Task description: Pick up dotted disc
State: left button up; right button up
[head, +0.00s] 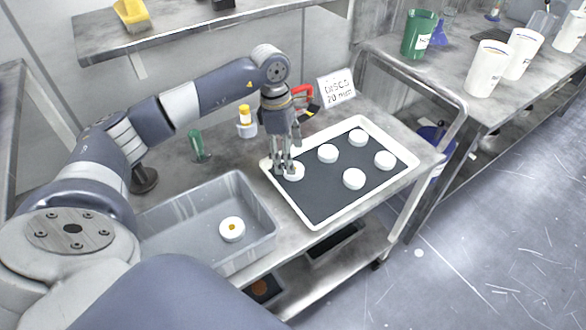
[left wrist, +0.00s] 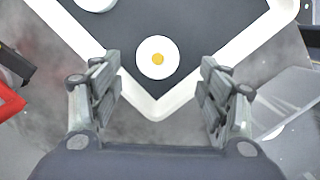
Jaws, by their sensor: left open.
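A white disc with a yellow dot in its middle (left wrist: 157,57) lies on the dark mat of the white-rimmed tray, near one corner, in the left wrist view. In the head view this disc (head: 297,173) is partly hidden by my left gripper (head: 283,171), at the tray's left corner. My left gripper (left wrist: 160,80) is open, with its fingers apart to either side of the disc in the wrist view and nothing held. Another disc with an orange dot (head: 232,226) lies in the grey bin. My right gripper is not in view.
A yellow-capped bottle (head: 245,115), a green item (head: 197,143), a red-handled tool (head: 303,92) and a sign (head: 337,87) stand behind.

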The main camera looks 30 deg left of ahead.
pick_arm(q)
jog(key=f, duration=0.2)
jog(key=d+f+p, duration=0.1)
jog(key=shift+w+f, duration=0.3)
jog(key=shift+a+f, duration=0.1)
jog(key=shift+f, duration=0.4)
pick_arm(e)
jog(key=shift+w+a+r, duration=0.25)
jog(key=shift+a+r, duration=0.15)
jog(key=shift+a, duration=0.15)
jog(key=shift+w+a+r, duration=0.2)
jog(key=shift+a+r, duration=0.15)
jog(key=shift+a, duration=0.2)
pick_arm(q)
jog(key=c, duration=1.2)
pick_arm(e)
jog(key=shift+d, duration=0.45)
